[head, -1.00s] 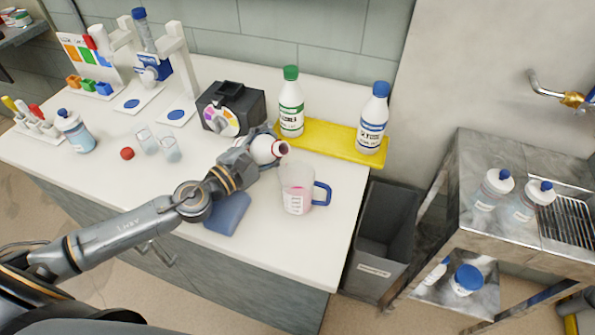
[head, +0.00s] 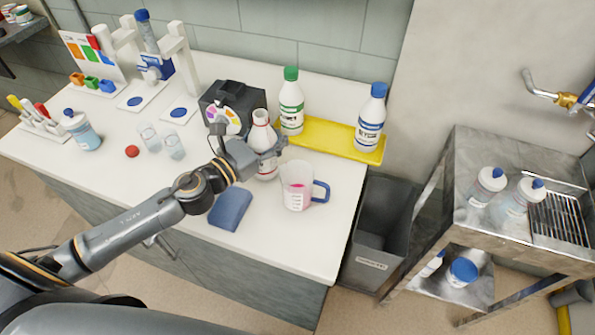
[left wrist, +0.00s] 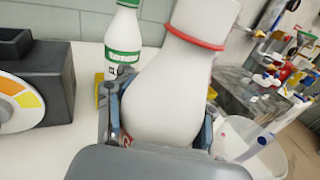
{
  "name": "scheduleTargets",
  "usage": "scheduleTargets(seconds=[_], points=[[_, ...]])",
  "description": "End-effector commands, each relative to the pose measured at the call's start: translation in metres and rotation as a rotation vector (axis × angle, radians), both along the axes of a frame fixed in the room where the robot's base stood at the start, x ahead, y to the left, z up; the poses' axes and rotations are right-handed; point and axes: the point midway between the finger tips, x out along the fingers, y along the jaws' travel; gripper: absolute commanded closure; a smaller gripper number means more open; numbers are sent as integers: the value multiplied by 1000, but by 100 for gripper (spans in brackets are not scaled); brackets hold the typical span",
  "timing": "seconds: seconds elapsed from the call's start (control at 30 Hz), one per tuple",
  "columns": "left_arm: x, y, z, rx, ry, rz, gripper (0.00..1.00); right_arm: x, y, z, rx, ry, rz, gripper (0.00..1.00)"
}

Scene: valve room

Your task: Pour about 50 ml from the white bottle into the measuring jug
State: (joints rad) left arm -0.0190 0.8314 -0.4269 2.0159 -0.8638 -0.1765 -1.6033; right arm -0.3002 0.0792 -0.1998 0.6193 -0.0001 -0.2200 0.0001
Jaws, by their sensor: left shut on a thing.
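The white bottle (head: 262,135), open at the top with a red ring at its neck, stands close to upright at the middle of the counter. It fills the middle of the left wrist view (left wrist: 175,90). My left gripper (head: 266,158) is shut on the bottle's body from the left. The measuring jug (head: 297,186), clear with a blue handle, stands just right of and in front of the bottle. Pink liquid shows low in the jug. The jug's rim also shows at the lower right of the left wrist view (left wrist: 255,150). My right gripper is not in view.
A yellow tray (head: 322,148) behind the jug holds a green-capped bottle (head: 291,103) and a blue-capped bottle (head: 370,118). A black box with a colour dial (head: 228,110) is behind the gripper. A blue cloth (head: 230,209) lies in front. The counter's front right is clear.

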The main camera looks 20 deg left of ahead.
Motion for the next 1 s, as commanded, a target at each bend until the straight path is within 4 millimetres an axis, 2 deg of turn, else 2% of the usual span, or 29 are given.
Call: scheduleTargets(seconds=[0.2, 1.0], points=[[1, 1, 0, -53, 24, 0, 100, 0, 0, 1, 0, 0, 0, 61], [1, 1, 0, -50, 23, 0, 100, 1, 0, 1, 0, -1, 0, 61]])
